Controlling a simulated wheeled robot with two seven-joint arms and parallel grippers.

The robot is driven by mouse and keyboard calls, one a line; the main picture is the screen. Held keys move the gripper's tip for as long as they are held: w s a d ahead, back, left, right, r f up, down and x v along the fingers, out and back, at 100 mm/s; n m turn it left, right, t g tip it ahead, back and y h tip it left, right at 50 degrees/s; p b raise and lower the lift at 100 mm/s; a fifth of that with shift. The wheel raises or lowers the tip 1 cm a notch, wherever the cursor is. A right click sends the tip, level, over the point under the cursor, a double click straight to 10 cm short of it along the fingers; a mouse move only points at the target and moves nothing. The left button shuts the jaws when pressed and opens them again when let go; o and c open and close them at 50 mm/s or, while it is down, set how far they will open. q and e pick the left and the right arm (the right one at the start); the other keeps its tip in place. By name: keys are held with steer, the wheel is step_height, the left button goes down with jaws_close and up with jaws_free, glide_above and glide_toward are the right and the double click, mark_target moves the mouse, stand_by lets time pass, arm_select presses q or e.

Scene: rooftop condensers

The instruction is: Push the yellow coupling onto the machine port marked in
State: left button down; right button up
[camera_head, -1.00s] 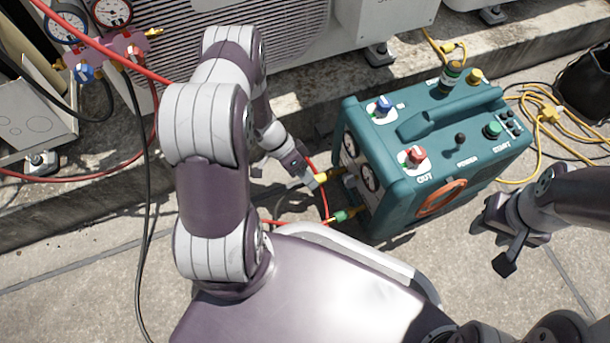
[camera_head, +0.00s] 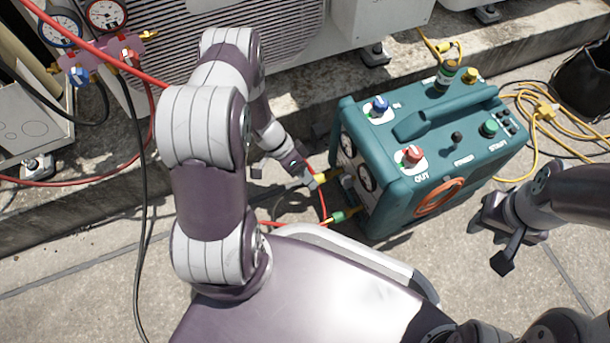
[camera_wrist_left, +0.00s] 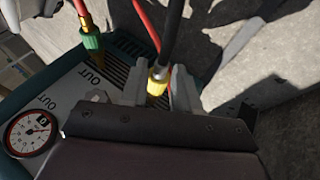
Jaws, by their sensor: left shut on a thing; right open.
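My left gripper (camera_head: 308,178) is shut on the yellow coupling (camera_head: 322,177) at the left end of the teal machine (camera_head: 425,185). In the left wrist view the yellow coupling (camera_wrist_left: 157,82) sits between the two grey fingers, with a dark hose running up from it. The port marked in cannot be made out; whether the coupling touches it cannot be told. A green coupling (camera_wrist_left: 91,41) sits by an "OUT" label, and it also shows in the head view (camera_head: 339,216). My right gripper (camera_head: 498,236) is open and empty, right of the machine.
A gauge manifold (camera_head: 100,50) hangs at upper left, with red and black hoses trailing down. A condenser (camera_head: 285,30) stands behind on a concrete ledge. Yellow cable (camera_head: 540,115) lies right of the machine, near a dark bag (camera_head: 585,85). Bare paving lies at lower left.

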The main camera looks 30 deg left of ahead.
arm_select(q)
steer(key=shift+w+d, duration=0.1)
steer(key=shift+w, duration=0.05)
steer(key=c, duration=0.8)
jaws_free()
steer(key=shift+o, duration=0.2)
steer(key=s+a+p, duration=0.1)
steer(key=s+a, duration=0.4)
steer(key=shift+s, duration=0.4)
